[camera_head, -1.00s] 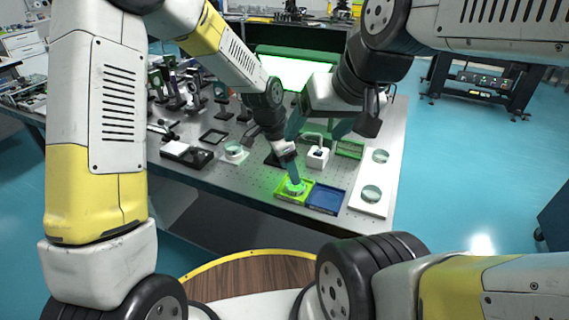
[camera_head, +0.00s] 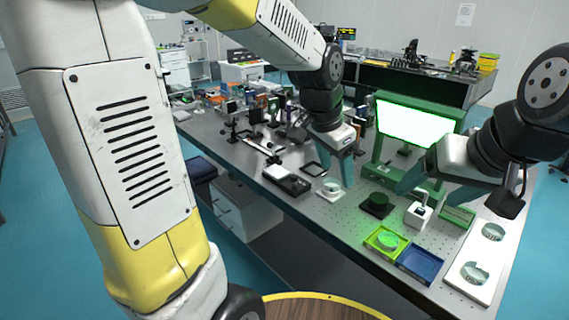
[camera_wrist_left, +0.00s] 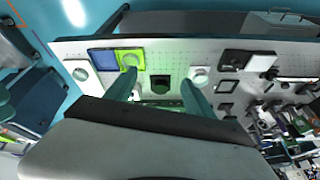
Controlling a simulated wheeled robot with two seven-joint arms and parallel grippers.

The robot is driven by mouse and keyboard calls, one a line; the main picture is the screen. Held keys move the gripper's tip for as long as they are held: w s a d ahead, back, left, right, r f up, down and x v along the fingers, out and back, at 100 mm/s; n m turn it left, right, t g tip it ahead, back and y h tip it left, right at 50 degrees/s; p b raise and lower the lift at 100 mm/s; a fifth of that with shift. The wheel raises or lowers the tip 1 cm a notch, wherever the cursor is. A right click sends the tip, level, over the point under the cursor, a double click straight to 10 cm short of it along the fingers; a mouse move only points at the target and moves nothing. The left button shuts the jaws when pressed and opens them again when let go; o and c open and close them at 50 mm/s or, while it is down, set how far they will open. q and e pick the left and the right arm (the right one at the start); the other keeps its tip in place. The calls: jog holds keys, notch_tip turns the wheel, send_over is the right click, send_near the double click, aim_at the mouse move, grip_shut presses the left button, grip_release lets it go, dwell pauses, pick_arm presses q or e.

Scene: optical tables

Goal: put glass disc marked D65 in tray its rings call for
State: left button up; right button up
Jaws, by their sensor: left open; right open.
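A glass disc (camera_head: 387,240) lies in the yellow-green tray (camera_head: 369,245), beside the blue tray (camera_head: 421,264). The tray also shows in the left wrist view (camera_wrist_left: 141,53). Other discs sit on a white board: one near its back (camera_head: 493,232) and one near its front (camera_head: 475,271). Another disc (camera_head: 331,187) sits on a small white stand. No D65 marking or rings are legible. My left gripper (camera_head: 345,172) is open and empty above the table, left of the trays. My right gripper (camera_head: 415,180) is open, by the lit panel.
A lit green-framed panel (camera_head: 413,121) stands behind the trays. Black boxes (camera_head: 287,180) and optics crowd the table's left.

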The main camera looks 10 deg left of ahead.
pick_arm(q)
jog(key=s+a+r+n+t, duration=0.1)
jog(key=s+a+r+n, duration=0.1)
jog(key=s+a+n, duration=0.2)
jog(key=s+a+r+n+t, duration=0.2)
jog(key=s+a+n, duration=0.3)
jog(key=s+a, duration=0.3)
jog(key=shift+v, duration=0.9)
jog(key=shift+d, duration=0.2)
dwell(0.4)
